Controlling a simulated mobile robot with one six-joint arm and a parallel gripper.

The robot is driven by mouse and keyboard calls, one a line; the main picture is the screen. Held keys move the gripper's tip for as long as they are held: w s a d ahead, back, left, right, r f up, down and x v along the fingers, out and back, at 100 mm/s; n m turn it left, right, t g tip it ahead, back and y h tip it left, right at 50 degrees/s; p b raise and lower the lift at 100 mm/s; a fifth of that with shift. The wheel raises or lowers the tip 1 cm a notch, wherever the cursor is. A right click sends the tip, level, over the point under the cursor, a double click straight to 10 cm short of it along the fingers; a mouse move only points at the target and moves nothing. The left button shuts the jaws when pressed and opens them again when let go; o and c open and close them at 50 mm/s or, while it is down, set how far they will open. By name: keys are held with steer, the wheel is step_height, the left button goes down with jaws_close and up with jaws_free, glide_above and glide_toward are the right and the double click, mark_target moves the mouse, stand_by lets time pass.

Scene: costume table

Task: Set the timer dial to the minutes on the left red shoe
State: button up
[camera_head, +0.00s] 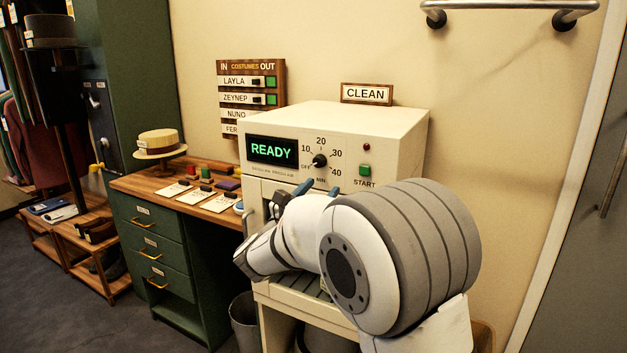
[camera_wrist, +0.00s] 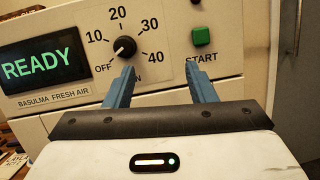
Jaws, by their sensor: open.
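The timer dial (camera_head: 320,160) is a round black knob on the cream machine's front, ringed by OFF, 10, 20, 30 and 40. In the wrist view the dial (camera_wrist: 125,47) has a light mark that seems to point to the lower left, towards OFF. My gripper (camera_head: 319,187) is open and empty, its blue fingers just below the dial. In the wrist view my gripper (camera_wrist: 159,68) has its left finger under the dial and its right finger under the START button. No red shoe can be made out, and no minutes on one can be read.
The display (camera_head: 271,150) reads READY. The green START button (camera_head: 365,170) is right of the dial, under a red light (camera_head: 367,147). A shoe rack (camera_head: 75,243) stands far left, beyond the green desk (camera_head: 150,262). A CLEAN sign (camera_head: 367,94) stands on the machine.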

mark_target(317, 163)
steer(key=w+r, duration=0.1)
steer(key=w, duration=0.1)
steer(key=w+r+n+t+y, duration=0.1)
steer(key=w, duration=0.2)
steer(key=w+r+n+t, duration=0.1)
steer(key=w, duration=0.1)
steer(key=shift+w+a+r+y, duration=0.1)
steer(key=shift+w+a+y, duration=0.05)
steer(key=shift+a+y, duration=0.15)
steer(key=c, duration=1)
steer(key=shift+o, duration=0.2)
steer(key=shift+t, duration=0.3)
